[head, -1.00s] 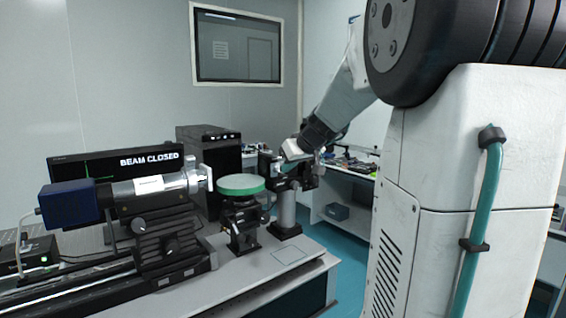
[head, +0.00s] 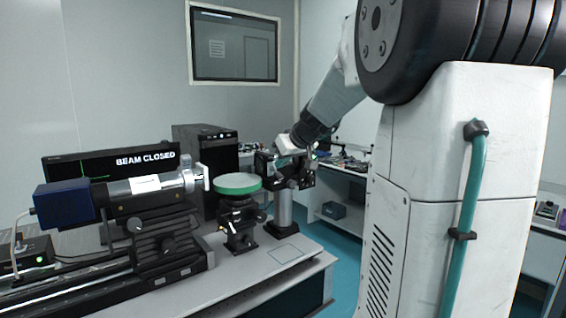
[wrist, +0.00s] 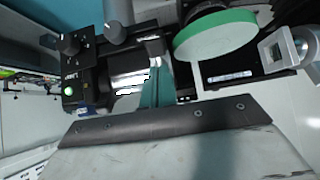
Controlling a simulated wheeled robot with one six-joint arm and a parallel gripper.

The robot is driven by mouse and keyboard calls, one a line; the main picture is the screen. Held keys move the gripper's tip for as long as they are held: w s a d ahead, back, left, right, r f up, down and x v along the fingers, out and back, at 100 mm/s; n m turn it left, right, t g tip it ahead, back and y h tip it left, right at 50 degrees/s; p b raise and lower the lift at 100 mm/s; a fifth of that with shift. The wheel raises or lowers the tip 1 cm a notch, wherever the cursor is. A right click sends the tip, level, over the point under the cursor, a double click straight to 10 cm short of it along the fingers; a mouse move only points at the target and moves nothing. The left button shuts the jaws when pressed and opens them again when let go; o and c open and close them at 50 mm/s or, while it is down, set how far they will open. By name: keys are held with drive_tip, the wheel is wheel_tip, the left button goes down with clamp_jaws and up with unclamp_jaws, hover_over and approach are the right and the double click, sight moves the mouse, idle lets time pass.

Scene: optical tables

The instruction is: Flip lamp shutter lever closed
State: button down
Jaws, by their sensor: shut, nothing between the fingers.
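My gripper (wrist: 155,78) is shut and empty, its teal fingers reaching up the wrist view. The fingers are close against a dark housing (wrist: 92,88) with a silver barrel and a green light; I cannot tell whether they touch it. In the head view a black post-mounted unit (head: 265,166) stands right of the green disc (head: 238,184), with my arm's end just behind it. I cannot make out the shutter lever for certain, as my fingers and wrist cover part of the unit. The screen (head: 148,158) reads "BEAM CLOSED".
A laser-like instrument with a blue end box (head: 66,203) lies on a rail at the left of the optical table (head: 262,262). A black computer tower (head: 207,160) stands behind the disc. A side bench (head: 347,168) with small items is at the back right. Teal floor shows between them.

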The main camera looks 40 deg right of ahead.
drive_tip(key=s+a+r, duration=0.1)
drive_tip(key=s+r, duration=0.5)
drive_tip(key=s, duration=0.5)
drive_tip(key=shift+s+a, duration=0.2)
drive_tip(key=shift+s, duration=0.1)
drive_tip(key=s+a+f+g, duration=0.2)
drive_tip(key=s+a+f, duration=0.4)
drive_tip(key=a, duration=0.3)
drive_tip(key=s+a+f+g, duration=0.3)
drive_tip(key=s+a+f, duration=0.2)
drive_tip(key=a, duration=0.5)
drive_tip(key=s+a+f+n+g+y, duration=0.1)
drive_tip(key=s+a+f+g, duration=0.2)
drive_tip(key=s+a+f, duration=0.3)
drive_tip(key=shift+s+a+f, duration=0.35)
drive_tip(key=shift+a+f, duration=0.15)
drive_tip(key=shift+a, duration=1.4)
